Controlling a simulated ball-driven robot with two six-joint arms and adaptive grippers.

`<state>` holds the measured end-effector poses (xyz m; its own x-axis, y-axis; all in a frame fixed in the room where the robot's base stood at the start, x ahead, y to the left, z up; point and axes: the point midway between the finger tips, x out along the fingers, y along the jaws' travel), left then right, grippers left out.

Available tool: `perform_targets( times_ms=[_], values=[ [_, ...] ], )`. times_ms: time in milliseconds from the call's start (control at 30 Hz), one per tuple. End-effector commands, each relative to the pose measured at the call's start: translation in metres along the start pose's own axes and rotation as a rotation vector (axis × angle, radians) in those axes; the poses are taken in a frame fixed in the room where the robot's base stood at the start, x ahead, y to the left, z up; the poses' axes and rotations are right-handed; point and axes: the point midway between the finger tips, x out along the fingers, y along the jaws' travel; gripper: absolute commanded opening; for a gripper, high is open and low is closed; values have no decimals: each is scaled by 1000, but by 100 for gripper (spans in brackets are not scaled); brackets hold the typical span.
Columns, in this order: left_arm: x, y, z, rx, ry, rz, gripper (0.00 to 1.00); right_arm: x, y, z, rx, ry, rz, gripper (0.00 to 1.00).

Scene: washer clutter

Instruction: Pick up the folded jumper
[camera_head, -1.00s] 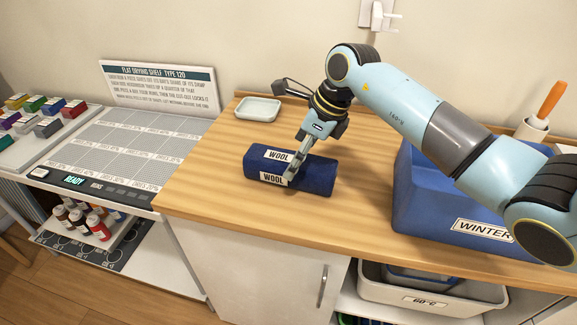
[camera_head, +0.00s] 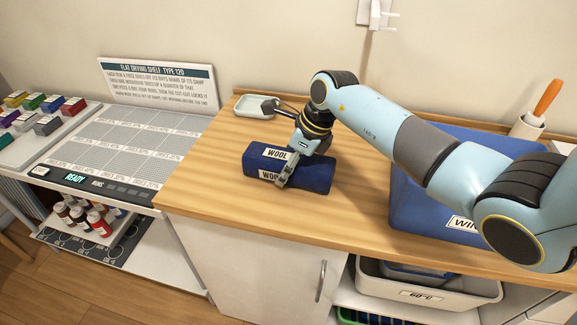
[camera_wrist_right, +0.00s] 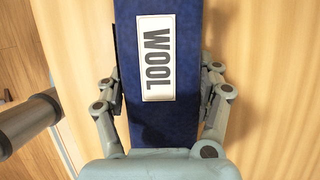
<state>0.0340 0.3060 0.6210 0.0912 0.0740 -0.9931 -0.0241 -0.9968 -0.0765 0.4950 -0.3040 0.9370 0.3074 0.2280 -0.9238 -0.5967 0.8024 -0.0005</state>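The folded jumper (camera_head: 315,174) is a dark blue bundle with white WOOL labels. It lies on the wooden worktop in the head view. It also fills the middle of the right wrist view (camera_wrist_right: 160,118). My right gripper (camera_head: 280,184) is lowered over it from above. In the right wrist view its two fingers (camera_wrist_right: 162,88) stand apart, one along each long side of the jumper, very close to the cloth. I see no clear squeeze on it. The fingertips are partly hidden beside the bundle. My left gripper is in neither view.
A blue WINTER bin (camera_head: 408,205) stands right of the jumper, partly behind my arm. A pale dish (camera_head: 248,112) lies behind it. The gridded drying shelf (camera_head: 120,150) is at left, with small coloured blocks beyond. The worktop (camera_head: 215,165) left of the jumper is clear.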

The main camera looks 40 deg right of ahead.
Motion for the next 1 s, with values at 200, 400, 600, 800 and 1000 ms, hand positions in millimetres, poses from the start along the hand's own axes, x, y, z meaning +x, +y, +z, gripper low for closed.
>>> perform_targets(
  times_ms=[200, 400, 600, 800, 1000],
  values=[
    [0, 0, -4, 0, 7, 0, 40, 0, 0, 0, 1, 0, 1, 22],
    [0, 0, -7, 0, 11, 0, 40, 0, 0, 0, 0, -1, 0, 22],
    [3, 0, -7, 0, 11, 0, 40, -8, -1, 4, -1, -2, -1, 22],
    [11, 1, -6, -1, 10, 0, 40, -36, -1, 16, -3, -4, -4, 22],
    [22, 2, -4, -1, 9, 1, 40, -73, -26, -11, -4, 4, -8, 22]
  ],
)
